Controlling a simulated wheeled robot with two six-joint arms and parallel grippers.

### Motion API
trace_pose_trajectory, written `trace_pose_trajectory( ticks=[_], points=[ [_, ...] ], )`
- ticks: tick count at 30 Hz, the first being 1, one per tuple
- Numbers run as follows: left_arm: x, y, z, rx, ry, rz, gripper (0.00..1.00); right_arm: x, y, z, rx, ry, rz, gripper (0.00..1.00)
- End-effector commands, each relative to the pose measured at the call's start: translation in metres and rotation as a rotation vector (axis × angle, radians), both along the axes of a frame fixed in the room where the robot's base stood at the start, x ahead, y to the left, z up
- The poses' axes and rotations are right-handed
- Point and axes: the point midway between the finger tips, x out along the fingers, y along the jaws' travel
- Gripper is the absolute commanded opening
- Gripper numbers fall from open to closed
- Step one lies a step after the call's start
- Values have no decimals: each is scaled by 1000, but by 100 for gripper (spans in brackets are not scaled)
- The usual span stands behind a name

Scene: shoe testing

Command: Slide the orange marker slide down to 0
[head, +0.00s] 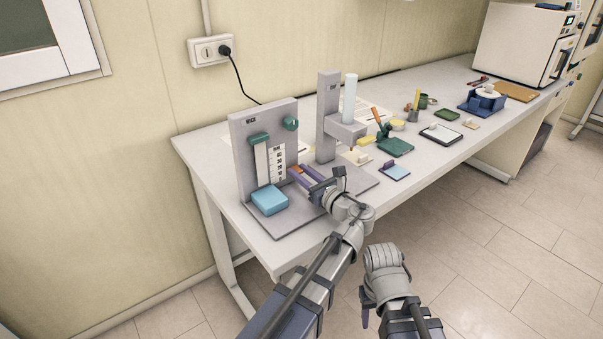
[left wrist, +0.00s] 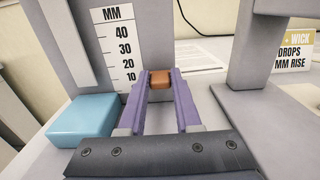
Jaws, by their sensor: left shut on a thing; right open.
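The orange marker slide (left wrist: 160,79) is a small orange block between the tips of my left gripper (left wrist: 160,82). In the left wrist view it is just right of the white MM scale (left wrist: 118,52), about level with the 10 mark. In the head view my left gripper (head: 301,175) reaches to the grey stand (head: 243,150) from the front right, and the orange slide (head: 295,169) shows small at its tips. The scale also shows in the head view (head: 279,165). My right gripper (head: 365,310) is low in front of the table; its fingers are mostly hidden.
A light blue block (head: 269,200) sits on the stand's base, left of my left gripper. A second grey stand with a pale cylinder (head: 349,98) is close on the right.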

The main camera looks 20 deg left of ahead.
Motion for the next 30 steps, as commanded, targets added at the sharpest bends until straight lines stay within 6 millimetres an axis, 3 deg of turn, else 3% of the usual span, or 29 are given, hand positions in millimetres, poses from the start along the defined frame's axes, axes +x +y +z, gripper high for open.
trace_pose_trajectory(
  ticks=[7,8,15,30],
  points=[
    [0,0,1,-1,1,0,0,0,0,1,0,0,0,50],
    [0,0,1,-1,1,0,35,0,0,1,0,0,0,50],
    [0,0,1,0,0,0,62,0,0,1,0,0,0,50],
    [-4,2,1,0,0,1,62,0,0,1,0,0,0,50]
  ],
)
